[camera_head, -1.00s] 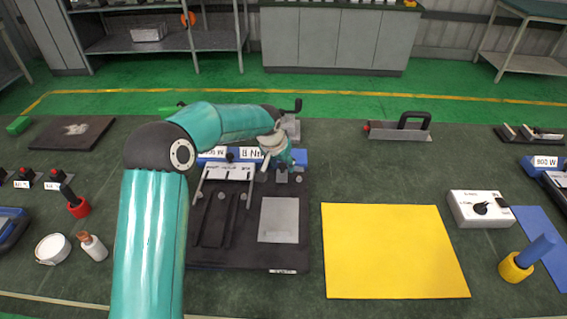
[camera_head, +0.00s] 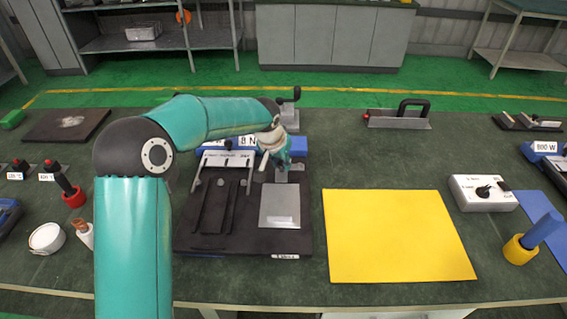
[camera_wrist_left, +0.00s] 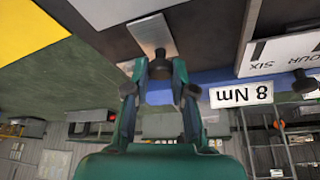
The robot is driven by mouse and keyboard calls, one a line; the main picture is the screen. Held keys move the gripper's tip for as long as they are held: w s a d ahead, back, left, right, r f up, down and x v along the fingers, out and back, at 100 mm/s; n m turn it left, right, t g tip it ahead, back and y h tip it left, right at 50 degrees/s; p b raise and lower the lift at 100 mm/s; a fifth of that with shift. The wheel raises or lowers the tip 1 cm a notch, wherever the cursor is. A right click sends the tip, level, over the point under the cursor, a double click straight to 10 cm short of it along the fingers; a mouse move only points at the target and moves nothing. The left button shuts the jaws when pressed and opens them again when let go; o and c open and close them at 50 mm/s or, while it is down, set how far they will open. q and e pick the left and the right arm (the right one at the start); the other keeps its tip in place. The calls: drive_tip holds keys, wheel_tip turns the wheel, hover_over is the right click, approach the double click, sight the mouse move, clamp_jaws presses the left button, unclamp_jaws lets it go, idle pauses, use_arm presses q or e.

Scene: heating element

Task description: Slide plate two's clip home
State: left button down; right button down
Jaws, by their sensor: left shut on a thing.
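My left gripper (camera_head: 270,160) is over the back edge of a black board (camera_head: 190,240). In the left wrist view, its fingers (camera_wrist_left: 160,75) are closed around a dark knob (camera_wrist_left: 160,54) at the end of a flat grey metal strip (camera_wrist_left: 149,32), which I take to be the clip. The strip lies along the dark board. How far it is seated cannot be told. A grey metal plate (camera_head: 281,205) lies flat on the board's right half, in front of the gripper. Part of the board's back edge is hidden by my arm. My right gripper is not in view.
A blue block with an 8 Nm label (camera_wrist_left: 241,95) is beside the fingers. A white lettered bar (camera_head: 227,158) stands on the board's left. A vice-like crank piece (camera_head: 289,113) is behind. A yellow mat (camera_head: 398,240) and a white dial box (camera_head: 483,193) lie right.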

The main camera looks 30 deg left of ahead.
use_arm(q)
drive_tip(key=shift+s+f, duration=0.15)
drive_tip(key=c, duration=1.3)
unclamp_jaws()
drive_tip(key=o, duration=0.3)
drive_tip(key=shift+s+d, duration=0.1)
drive_tip(key=shift+o, duration=0.2)
drive_tip(key=v, duration=1.2)
drive_tip(key=shift+w, duration=0.25)
